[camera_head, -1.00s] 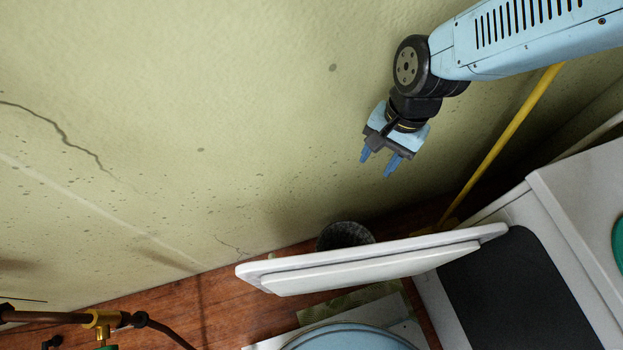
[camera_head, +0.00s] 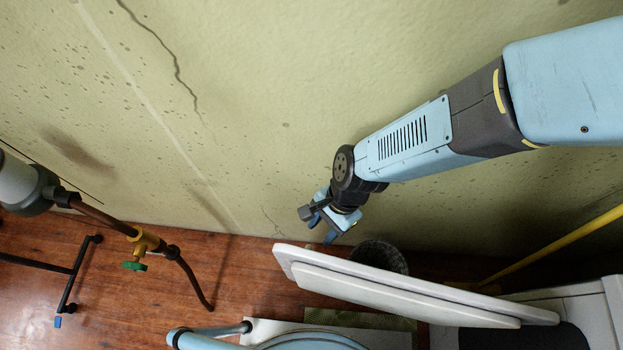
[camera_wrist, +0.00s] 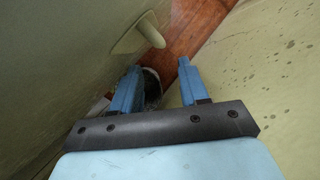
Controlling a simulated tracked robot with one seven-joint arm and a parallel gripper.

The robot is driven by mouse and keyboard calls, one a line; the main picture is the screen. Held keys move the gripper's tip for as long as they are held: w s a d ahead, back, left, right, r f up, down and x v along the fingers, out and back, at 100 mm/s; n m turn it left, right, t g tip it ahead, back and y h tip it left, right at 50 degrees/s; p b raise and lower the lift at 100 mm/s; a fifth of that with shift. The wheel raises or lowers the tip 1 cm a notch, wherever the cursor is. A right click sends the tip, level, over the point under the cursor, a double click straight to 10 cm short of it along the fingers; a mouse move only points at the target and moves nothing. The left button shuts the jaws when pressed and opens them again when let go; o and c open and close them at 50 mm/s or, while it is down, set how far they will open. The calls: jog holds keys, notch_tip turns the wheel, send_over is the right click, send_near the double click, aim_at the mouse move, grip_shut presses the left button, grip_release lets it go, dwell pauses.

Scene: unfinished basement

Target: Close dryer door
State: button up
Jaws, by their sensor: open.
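The white dryer door (camera_head: 400,292) stands open in the head view, swung out from the dryer (camera_head: 570,305) at the lower right. The dryer's dark opening shows at the door's right end. My gripper (camera_head: 319,236) is open and empty, above the door's free left end, on its wall side. In the wrist view, my gripper (camera_wrist: 158,85) has its two blue fingers apart. A large pale surface, probably the door (camera_wrist: 60,70), fills the left there, with a knob-like bump near its edge. I cannot tell whether the fingers touch anything.
A dark basket (camera_head: 380,257) stands on the floor behind the door. A yellow pipe (camera_head: 560,248) runs along the wall at the right. A brown pipe with a brass valve (camera_head: 146,241) is at the left. Wooden floor (camera_head: 235,275) lies open left of the door.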

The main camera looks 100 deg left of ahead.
aim_at(311, 247)
jog(key=x, duration=0.9)
jog(key=shift+f, duration=0.2)
grip_shut()
dwell(0.3)
